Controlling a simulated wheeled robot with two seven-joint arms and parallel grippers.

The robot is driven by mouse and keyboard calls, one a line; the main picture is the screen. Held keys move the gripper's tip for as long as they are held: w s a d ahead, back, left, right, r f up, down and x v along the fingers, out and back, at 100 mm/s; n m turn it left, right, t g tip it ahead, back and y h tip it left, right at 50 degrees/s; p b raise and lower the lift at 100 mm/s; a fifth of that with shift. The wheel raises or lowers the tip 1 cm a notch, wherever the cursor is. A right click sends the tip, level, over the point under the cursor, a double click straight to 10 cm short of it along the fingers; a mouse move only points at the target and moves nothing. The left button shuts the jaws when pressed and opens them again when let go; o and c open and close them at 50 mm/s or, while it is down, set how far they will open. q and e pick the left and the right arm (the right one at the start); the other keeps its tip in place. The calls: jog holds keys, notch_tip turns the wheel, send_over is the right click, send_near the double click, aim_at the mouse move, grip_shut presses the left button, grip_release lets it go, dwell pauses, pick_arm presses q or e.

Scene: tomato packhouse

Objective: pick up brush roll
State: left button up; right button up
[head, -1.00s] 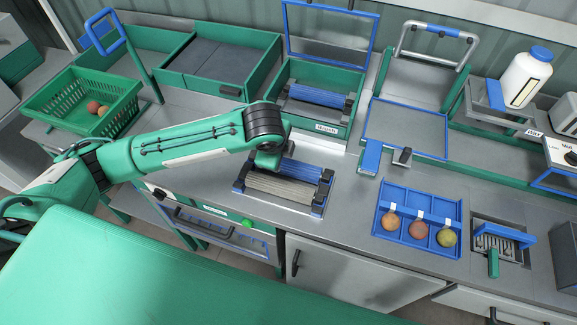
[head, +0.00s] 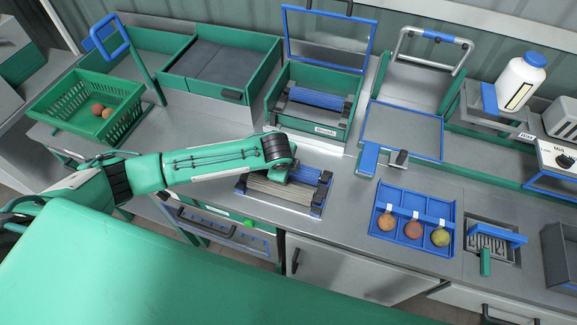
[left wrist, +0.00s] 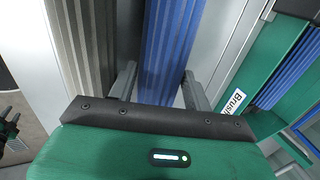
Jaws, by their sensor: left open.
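A blue ribbed brush roll (head: 306,172) and a grey-beige ribbed roll (head: 280,189) lie side by side in a low metal holder on the counter. In the left wrist view the blue roll (left wrist: 172,45) runs between the two fingers of my left gripper (left wrist: 158,88), and the grey roll (left wrist: 84,40) lies to its left, outside them. My left gripper is open, one finger on each side of the blue roll. I cannot tell whether they touch it. In the head view my wrist covers the gripper and part of both rolls.
Behind the holder, a green bin (head: 338,134) labelled as brush holds another blue roll (head: 318,97) under a raised blue-framed lid (head: 328,40). A blue tray (head: 440,208) with three tomatoes stands to the right. A green basket (head: 70,108) stands at the left.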

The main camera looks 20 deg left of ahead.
pick_arm(q)
jog(key=shift+f, duration=0.1)
jog(key=c, duration=0.6)
jog(key=shift+c, duration=0.6)
jog(key=shift+w, duration=0.1)
